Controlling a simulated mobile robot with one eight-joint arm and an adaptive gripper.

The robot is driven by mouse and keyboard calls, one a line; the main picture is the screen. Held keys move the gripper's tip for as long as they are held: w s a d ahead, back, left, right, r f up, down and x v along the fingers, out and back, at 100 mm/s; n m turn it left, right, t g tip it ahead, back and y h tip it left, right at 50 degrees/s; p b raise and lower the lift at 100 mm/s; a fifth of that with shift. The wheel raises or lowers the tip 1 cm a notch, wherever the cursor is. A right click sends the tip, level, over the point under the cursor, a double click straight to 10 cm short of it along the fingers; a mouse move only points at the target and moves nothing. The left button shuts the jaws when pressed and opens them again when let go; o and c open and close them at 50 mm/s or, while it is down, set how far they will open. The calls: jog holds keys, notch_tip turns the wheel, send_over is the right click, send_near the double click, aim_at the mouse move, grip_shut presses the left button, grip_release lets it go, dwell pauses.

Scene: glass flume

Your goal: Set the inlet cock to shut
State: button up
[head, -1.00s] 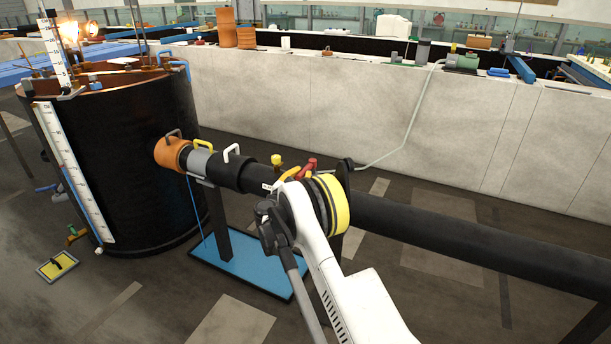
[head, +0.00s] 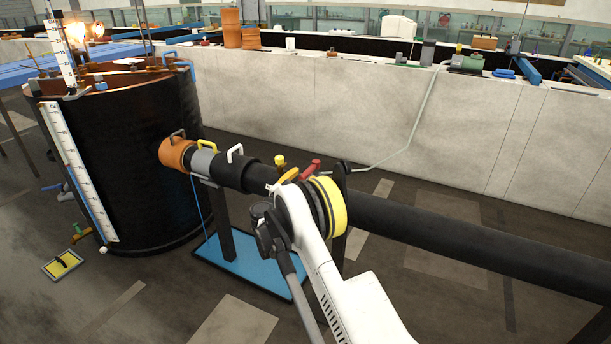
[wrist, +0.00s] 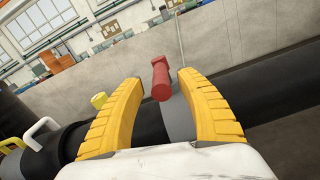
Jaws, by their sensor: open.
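The inlet cock's red handle (wrist: 161,79) stands up from the black pipe and shows between the yellow fingers of my gripper (wrist: 154,98) in the wrist view. The fingers are open, one on each side of it, and I see no contact. A grey band (wrist: 178,117) on the pipe lies just below the handle. In the head view the red handle (head: 310,169) shows just above my wrist, and the gripper's yellow finger (head: 289,175) is mostly hidden behind the arm.
The black pipe (head: 430,232) runs from the large black tank (head: 135,165) to the lower right. A yellow knob (head: 280,161) and a white handle (head: 235,153) stand on the pipe to the left. A pale wall (head: 330,110) lies behind; a blue tray (head: 228,268) is on the floor.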

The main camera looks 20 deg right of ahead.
jog(key=v, duration=1)
jog(key=s+r+m+g+y, duration=0.3)
jog(key=s+r+m+y, duration=0.3)
jog(key=s+r+m, duration=0.7)
jog(key=s+a+m+y, duration=0.2)
jog(key=s+a+m, duration=0.1)
jog(key=s, duration=0.7)
jog(key=s+a+m+y, duration=0.3)
jog(key=s+a, duration=0.2)
jog(key=s, duration=0.5)
jog(key=s+a+m+y, duration=0.3)
jog(key=s+a+m, duration=0.1)
jog(key=s, duration=0.6)
jog(key=shift+s+g, duration=0.2)
jog(key=shift+g, duration=0.1)
